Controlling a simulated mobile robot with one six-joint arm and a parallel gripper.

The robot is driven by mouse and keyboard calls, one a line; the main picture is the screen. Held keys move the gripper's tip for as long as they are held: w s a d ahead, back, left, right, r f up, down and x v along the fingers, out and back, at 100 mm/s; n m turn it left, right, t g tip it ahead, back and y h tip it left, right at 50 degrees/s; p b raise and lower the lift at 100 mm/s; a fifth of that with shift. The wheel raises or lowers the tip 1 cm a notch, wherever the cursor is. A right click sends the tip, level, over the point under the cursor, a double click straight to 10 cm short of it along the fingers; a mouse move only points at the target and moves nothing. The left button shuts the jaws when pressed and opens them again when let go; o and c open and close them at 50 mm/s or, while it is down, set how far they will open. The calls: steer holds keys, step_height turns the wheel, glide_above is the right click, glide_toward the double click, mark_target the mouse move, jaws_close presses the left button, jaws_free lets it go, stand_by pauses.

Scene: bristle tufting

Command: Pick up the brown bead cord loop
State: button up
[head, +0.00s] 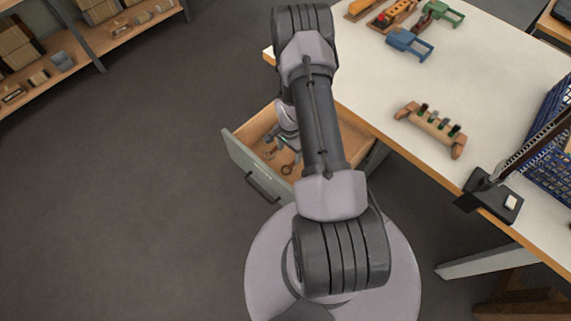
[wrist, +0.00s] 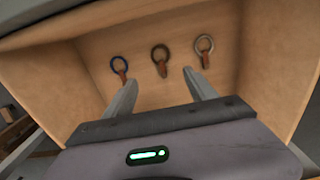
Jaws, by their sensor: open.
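Three small loops, each with a reddish-brown tab, lie on the floor of an open wooden drawer (wrist: 85,68). The middle one is the brown loop (wrist: 160,52). A blue loop (wrist: 119,64) is to its left and a grey loop (wrist: 205,43) to its right. My gripper (wrist: 160,77) is open and empty, its two fingers pointing into the drawer. In the picture the brown loop sits between and just beyond the fingertips, apart from them. In the head view my arm partly hides the drawer (head: 240,155); two loops show beside my gripper.
The drawer walls stand close around my gripper. The drawer opens under a white worktable (head: 480,70). On the table are a wooden holder (head: 433,128), a blue clamp-like piece (head: 408,43), a black stand (head: 493,196) and a blue crate (head: 550,165). Shelving (head: 85,50) stands at upper left; the floor between is clear.

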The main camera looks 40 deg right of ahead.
mark_target(289, 168)
step_height(289, 168, down, 10)
steer(key=b, duration=0.3)
steer(key=shift+w+d+f+b, duration=0.1)
steer(key=shift+w+f+b, duration=0.05)
steer(key=shift+f+b, duration=0.15)
steer(key=shift+r, duration=0.15)
steer(key=shift+c, duration=1)
steer(key=c, duration=1.2)
